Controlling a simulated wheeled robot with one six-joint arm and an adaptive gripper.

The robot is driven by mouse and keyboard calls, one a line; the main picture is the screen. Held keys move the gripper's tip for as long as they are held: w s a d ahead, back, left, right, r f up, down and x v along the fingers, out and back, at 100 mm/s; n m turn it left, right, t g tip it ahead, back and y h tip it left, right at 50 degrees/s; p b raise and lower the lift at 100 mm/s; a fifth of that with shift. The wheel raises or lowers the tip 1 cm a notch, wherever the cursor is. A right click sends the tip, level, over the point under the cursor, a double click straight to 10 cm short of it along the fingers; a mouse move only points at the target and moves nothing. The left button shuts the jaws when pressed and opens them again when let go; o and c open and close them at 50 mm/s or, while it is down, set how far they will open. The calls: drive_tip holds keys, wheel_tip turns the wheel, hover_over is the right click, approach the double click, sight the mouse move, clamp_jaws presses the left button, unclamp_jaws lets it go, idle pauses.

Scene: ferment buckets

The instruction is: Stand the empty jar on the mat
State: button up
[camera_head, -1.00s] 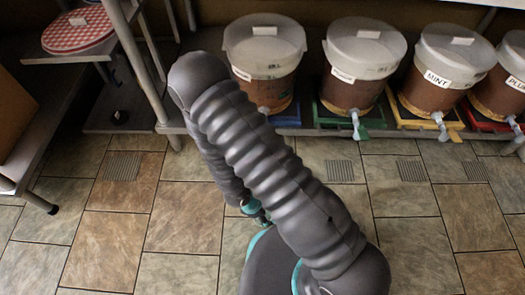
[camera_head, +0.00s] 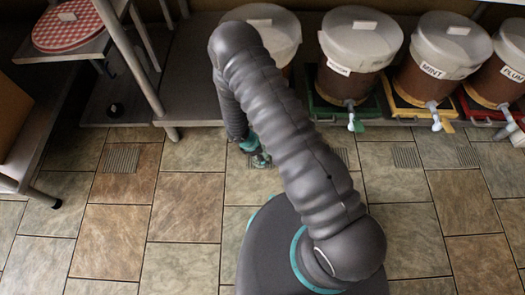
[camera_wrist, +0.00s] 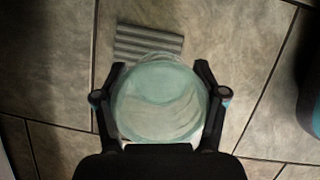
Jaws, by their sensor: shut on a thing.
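My gripper (camera_wrist: 160,66) is shut on a round, pale green, see-through jar (camera_wrist: 160,105), seen from above in the wrist view. One finger lies on each side of it. The jar looks empty, and floor tiles lie below and around it. In the head view my gripper (camera_head: 257,158) shows small beside my arm, low in front of the bucket shelf; the jar is not clear there. A round red-and-white checked mat (camera_head: 68,25) lies on a shelf at the upper left, apart from my gripper.
Several lidded brown buckets, one labelled MINT (camera_head: 430,72), stand on coloured trays along the back, their taps sticking out forward. A grey shelf post (camera_head: 135,65) stands between them and the mat. The tiled floor (camera_head: 180,205) at left is clear.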

sight(264, 154)
drive_tip(key=shift+w, duration=1.15)
drive_tip(key=shift+f, duration=1.75)
drive_tip(key=shift+f, duration=0.15)
drive_tip(key=o, duration=1.3)
drive_tip(key=shift+r, duration=0.35)
drive_tip(key=v, duration=0.2)
drive_tip(key=shift+a+r, duration=0.2)
drive_tip(key=shift+r, duration=0.05)
drive_tip(key=s+a, duration=0.1)
drive_tip(key=a, duration=0.6)
drive_tip(key=s+a, duration=0.1)
drive_tip(key=a, duration=0.3)
drive_tip(key=shift+s+a, duration=0.3)
drive_tip(key=shift+a, duration=0.1)
